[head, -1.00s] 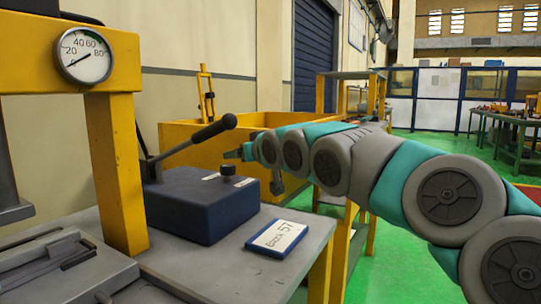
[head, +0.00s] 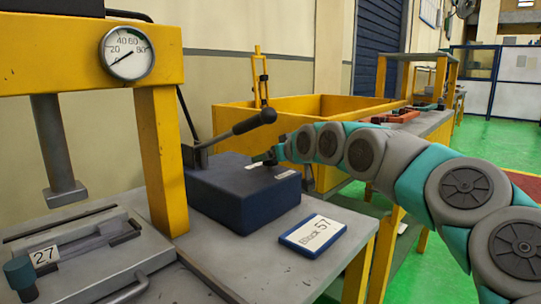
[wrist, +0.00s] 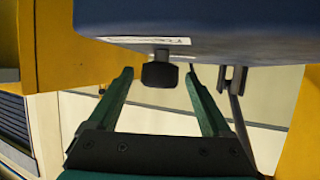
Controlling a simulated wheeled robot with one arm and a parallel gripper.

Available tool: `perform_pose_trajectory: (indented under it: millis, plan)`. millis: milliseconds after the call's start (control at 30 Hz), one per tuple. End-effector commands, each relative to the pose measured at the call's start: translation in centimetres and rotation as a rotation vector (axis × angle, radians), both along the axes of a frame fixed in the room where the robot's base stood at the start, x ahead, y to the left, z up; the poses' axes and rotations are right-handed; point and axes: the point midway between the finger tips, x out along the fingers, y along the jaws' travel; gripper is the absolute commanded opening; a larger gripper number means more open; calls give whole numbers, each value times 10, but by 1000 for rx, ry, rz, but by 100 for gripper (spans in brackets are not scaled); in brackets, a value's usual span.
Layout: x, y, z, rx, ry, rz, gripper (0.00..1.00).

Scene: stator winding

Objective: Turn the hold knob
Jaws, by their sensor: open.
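A blue box (head: 240,205) stands on the grey bench, with a black-handled lever (head: 235,130) angled up over it. A small black knob (wrist: 160,72) sits on the box's top beside a white label, which shows in the wrist view (wrist: 140,40). In the head view my gripper (head: 264,157) is at the top of the box, by the knob, and overlaps it so that their contact is hard to tell. In the wrist view my gripper (wrist: 160,80) is open, with one finger on each side of the knob.
A yellow press frame (head: 160,150) with a dial gauge (head: 128,52) stands left of the box. A "Block 57" plate (head: 312,235) lies on the bench in front. A yellow bin (head: 235,118) is behind. A "27" tag (head: 44,256) lies at lower left.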

Motion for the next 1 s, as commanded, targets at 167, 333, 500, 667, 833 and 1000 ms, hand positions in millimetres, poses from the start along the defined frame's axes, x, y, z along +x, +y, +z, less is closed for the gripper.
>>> perform_pose_trajectory:
  millis: [167, 333, 500, 667, 833, 1000]
  plan:
    - [8, 4, -3, 1, -2, -2, 83]
    - [9, 5, -3, 1, -2, -2, 83]
    - [9, 5, -3, 1, -2, -2, 74]
    - [9, 5, -3, 1, -2, -2, 56]
    - [9, 5, -3, 1, -2, -2, 37]
    - [9, 5, -3, 1, -2, -2, 18]
